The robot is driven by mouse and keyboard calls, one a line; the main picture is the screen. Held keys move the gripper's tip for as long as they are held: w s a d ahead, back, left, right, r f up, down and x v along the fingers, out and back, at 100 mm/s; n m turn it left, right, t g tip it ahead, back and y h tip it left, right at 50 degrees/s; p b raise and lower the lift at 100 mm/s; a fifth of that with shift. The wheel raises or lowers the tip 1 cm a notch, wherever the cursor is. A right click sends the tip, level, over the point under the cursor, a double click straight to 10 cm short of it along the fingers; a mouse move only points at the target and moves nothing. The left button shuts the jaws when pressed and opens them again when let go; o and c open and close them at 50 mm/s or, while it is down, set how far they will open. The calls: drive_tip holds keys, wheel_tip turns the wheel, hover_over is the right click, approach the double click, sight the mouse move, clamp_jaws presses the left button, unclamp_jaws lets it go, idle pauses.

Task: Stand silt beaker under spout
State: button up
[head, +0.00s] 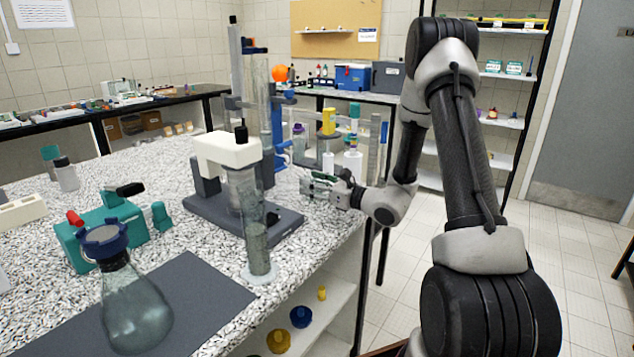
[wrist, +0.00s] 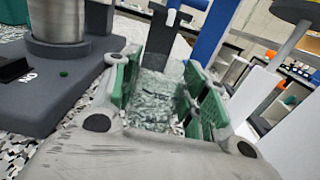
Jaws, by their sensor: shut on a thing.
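My gripper (head: 312,186) reaches in from the right, low over the right end of the speckled bench. In the wrist view its green-padded fingers (wrist: 163,98) are closed on a clear, glass-like thing (wrist: 158,88), likely the silt beaker; the bench pattern shows through it, and its rim and contents are hard to make out. The shaker (head: 285,226) has a dark base and a cream head and stands just left of my gripper. Its metal cylinder (wrist: 58,22) and dark base show at the left of the wrist view. I cannot make out the spout clearly.
A tall glass cylinder (head: 259,258) stands at the bench's front edge, before the shaker. A flask (head: 135,308) with a blue collar stands on a dark mat at front left. A teal device (head: 105,235) is behind it. Bottles (head: 353,165) stand beyond my gripper.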

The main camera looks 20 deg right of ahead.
drive_tip(key=shift+w+a+f, duration=0.25)
drive_tip(key=shift+w+a, duration=0.1)
drive_tip(key=shift+w, duration=0.1)
drive_tip(key=shift+w+a+f, duration=0.2)
drive_tip(key=shift+w+a, duration=0.1)
drive_tip(key=shift+w, duration=0.15)
drive_tip(key=shift+x, duration=3.35)
drive_tip(key=shift+f, duration=0.4)
drive_tip(key=o, duration=1.1)
drive_tip(key=v, duration=2.1)
